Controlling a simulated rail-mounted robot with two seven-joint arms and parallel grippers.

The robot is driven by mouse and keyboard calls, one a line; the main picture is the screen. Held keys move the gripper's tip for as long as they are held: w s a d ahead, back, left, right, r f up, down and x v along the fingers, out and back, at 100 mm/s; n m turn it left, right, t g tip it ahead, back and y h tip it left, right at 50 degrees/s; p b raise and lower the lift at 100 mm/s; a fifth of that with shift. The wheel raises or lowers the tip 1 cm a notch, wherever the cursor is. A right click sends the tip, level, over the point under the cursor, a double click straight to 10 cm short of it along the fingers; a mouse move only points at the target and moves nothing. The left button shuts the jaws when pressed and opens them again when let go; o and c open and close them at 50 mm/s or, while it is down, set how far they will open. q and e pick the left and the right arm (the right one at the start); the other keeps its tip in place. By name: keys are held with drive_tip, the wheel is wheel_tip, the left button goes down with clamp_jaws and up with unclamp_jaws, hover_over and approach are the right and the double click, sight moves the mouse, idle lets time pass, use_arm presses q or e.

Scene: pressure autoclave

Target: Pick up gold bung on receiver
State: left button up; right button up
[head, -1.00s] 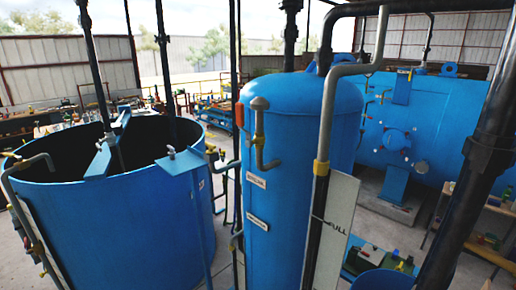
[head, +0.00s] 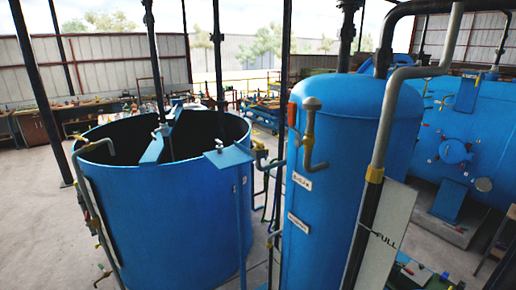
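I cannot make out a gold bung for certain, and no label names the receiver. A tall closed blue tank (head: 345,150) stands right of centre. A small yellow-brass fitting (head: 309,123) sits on its pipe under a grey cap, near the top left of the tank. A yellow collar (head: 375,174) is on the grey pipe in front of the tank. A wide open-topped blue tank (head: 165,220) stands to the left. Neither of my grippers is in view.
A large blue horizontal vessel (head: 470,125) is at the right. Workbenches with small items line the back. Concrete floor (head: 40,225) is clear at the left. Dark poles and pipes rise around the tanks.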

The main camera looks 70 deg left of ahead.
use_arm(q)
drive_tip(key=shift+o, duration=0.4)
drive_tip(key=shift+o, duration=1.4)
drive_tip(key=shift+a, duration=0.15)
